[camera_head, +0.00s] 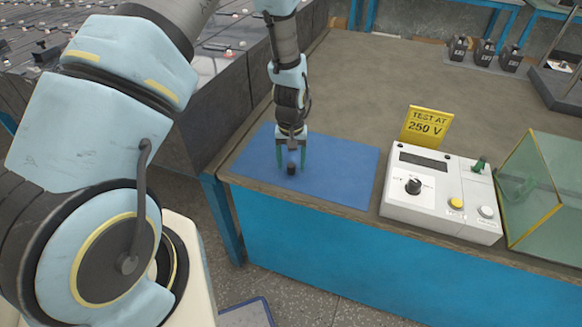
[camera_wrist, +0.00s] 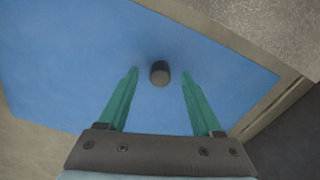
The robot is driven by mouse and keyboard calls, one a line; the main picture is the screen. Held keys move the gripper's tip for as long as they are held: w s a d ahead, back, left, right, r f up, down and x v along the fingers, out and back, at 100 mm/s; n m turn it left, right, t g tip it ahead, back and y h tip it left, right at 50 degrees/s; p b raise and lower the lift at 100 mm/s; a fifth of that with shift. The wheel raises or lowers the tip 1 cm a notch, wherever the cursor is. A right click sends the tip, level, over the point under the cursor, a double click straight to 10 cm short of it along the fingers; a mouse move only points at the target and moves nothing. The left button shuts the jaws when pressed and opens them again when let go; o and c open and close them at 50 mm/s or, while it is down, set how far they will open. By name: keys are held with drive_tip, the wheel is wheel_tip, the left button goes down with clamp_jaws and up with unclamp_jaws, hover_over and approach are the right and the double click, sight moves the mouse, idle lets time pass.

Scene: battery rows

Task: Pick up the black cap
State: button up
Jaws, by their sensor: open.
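The black cap (camera_head: 291,168) is a small dark cylinder on the blue mat (camera_head: 340,165) near the front left of the table. In the wrist view the cap (camera_wrist: 159,74) shows its grey-brown round top, and the blue mat (camera_wrist: 60,60) lies around it. My gripper (camera_head: 292,165) points down over the mat with its green fingers apart. In the wrist view my gripper (camera_wrist: 158,80) is open, one finger on each side of the cap, with a gap on both sides. How high the fingertips are above the mat is hard to tell.
A white tester box (camera_head: 437,195) with a knob and buttons stands right of the mat, a yellow "TEST AT 250 V" sign (camera_head: 427,126) behind it. A clear guard (camera_head: 540,185) stands at far right. Black blocks (camera_head: 484,52) stand at the back. The middle table (camera_head: 350,80) is clear.

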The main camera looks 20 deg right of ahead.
clamp_jaws()
idle(0.3)
idle(0.4)
